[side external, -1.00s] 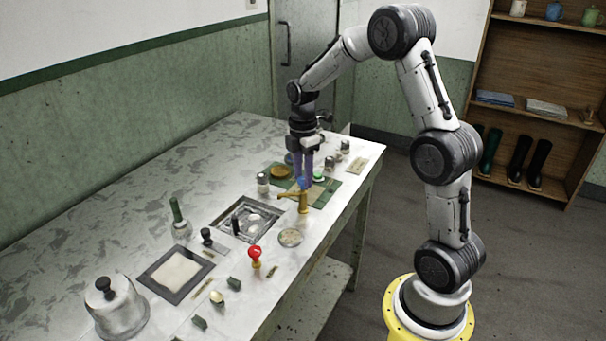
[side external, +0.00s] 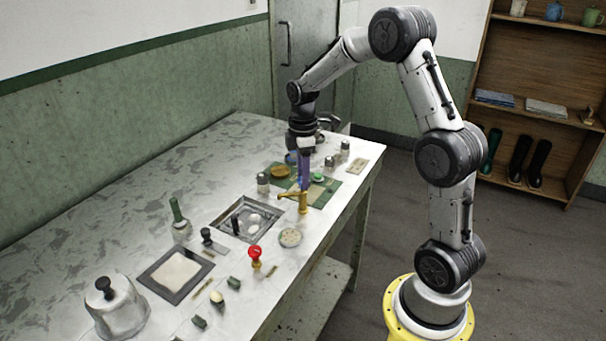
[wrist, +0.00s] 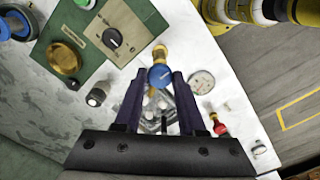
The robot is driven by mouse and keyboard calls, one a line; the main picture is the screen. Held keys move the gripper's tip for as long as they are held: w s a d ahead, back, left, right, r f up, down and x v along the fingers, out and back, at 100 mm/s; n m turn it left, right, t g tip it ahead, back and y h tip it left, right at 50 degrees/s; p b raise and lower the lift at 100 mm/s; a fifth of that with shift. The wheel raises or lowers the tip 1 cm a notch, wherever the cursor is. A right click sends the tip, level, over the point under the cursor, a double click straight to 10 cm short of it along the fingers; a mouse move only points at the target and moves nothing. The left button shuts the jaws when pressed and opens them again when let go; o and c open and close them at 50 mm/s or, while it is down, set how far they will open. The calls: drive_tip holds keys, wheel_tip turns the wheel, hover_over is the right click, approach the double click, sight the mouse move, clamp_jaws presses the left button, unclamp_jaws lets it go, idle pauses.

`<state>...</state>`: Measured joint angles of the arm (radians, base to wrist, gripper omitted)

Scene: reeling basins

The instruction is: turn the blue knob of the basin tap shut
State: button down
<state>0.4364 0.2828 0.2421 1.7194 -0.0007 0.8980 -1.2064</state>
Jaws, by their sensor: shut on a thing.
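The brass basin tap (side external: 302,203) stands at the table's near edge beside the sunken basin (side external: 246,219). In the wrist view its blue knob (wrist: 160,76) sits between the two dark purple fingers of my gripper (wrist: 159,80). My gripper (side external: 304,184) points down over the tap and is shut on the blue knob. In the side view the fingers hide most of the knob. The brass body (wrist: 160,54) shows just beyond the knob in the wrist view.
A red-knobbed valve (side external: 255,254) and a round gauge (side external: 290,238) stand near the tap. A green panel (side external: 327,194) with a dial lies behind it. Small shakers (side external: 263,183) stand close by. A metal bell-shaped lid (side external: 117,308) is at the front left.

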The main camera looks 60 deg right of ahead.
drive_tip(key=shift+r, duration=0.1)
drive_tip(key=c, duration=0.5)
unclamp_jaws()
wheel_tip(320, 180, up, 14)
idle(0.3)
